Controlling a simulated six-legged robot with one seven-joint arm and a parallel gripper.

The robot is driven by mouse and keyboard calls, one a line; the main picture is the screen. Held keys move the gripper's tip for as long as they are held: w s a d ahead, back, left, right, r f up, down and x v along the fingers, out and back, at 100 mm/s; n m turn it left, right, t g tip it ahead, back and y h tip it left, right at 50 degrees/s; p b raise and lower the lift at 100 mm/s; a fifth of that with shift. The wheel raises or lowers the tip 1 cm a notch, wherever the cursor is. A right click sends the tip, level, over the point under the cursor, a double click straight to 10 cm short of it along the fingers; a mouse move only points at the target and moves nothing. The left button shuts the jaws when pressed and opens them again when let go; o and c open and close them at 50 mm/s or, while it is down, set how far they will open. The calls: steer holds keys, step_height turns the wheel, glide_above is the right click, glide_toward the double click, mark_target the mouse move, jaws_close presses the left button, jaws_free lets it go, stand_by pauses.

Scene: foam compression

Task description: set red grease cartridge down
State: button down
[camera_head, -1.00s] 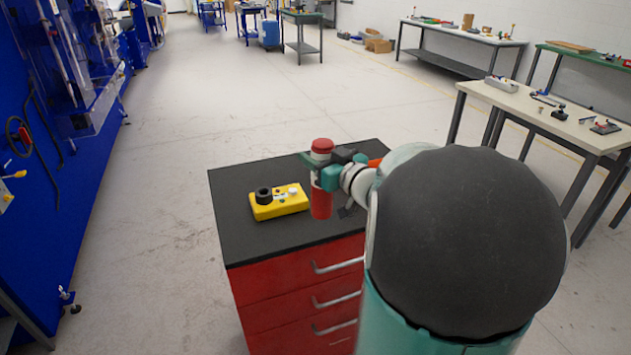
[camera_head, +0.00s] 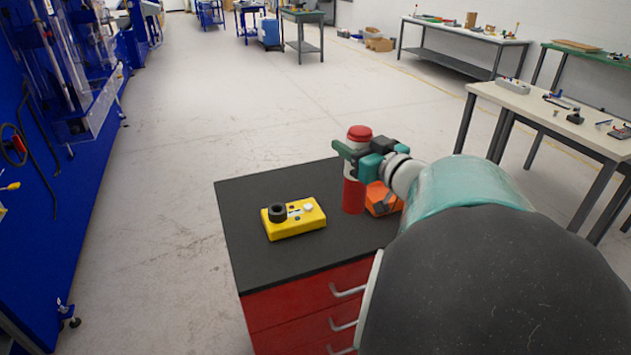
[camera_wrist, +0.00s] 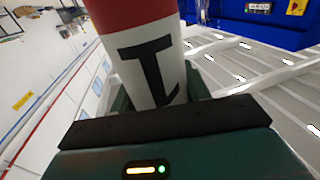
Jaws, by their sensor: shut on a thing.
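The red grease cartridge (camera_head: 354,196) is upright in my gripper (camera_head: 352,152), with a red cap, a white band and a red lower body. In the head view it shows over the black top of the red drawer cabinet (camera_head: 250,205). I cannot tell whether its base touches the top. In the wrist view the cartridge (camera_wrist: 150,68) fills the jaws, showing a red end and a white band with a black mark. My gripper is shut around its upper part.
A yellow box with a black knob (camera_head: 294,218) lies left of the cartridge on the cabinet top. An orange object (camera_head: 381,200) sits just right of it, partly behind my arm. The top's left and front left areas are clear. A workbench (camera_head: 540,105) stands at the right.

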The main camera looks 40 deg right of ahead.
steer(key=w+d+f, duration=0.9)
steer(key=w+f, duration=0.1)
steer(key=f, duration=0.2)
steer(key=shift+f, duration=0.4)
steer(key=shift+w+f, duration=0.1)
steer(key=shift+f, duration=0.05)
steer(key=c, duration=0.7)
jaws_free()
steer(key=shift+f, duration=0.1)
steer(key=s, duration=0.8)
steer(key=s+a, duration=0.1)
steer(key=s, duration=0.3)
steer(key=shift+r, duration=0.2)
